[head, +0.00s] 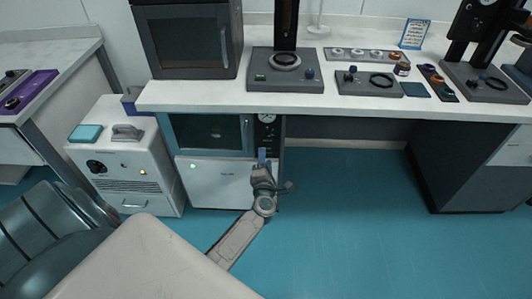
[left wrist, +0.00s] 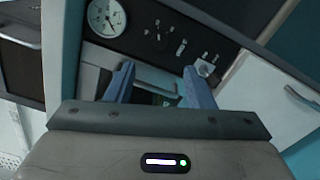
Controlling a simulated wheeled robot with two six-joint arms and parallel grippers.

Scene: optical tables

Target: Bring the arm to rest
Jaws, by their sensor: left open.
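My left arm reaches forward from the lower middle of the head view. Its left gripper (head: 264,158) is in front of the vacuum oven's dark control panel (head: 267,136), under the front edge of the white bench. I cannot tell how close the fingertips are to the panel. My right gripper is in neither view.
The white bench (head: 200,98) holds a dark oven (head: 188,40) and several instruments on grey bases. A white cart unit (head: 128,165) stands left of the glass-doored cabinet (head: 213,133). A dark chair (head: 45,230) is at lower left. The teal floor (head: 350,230) right of my arm is clear.

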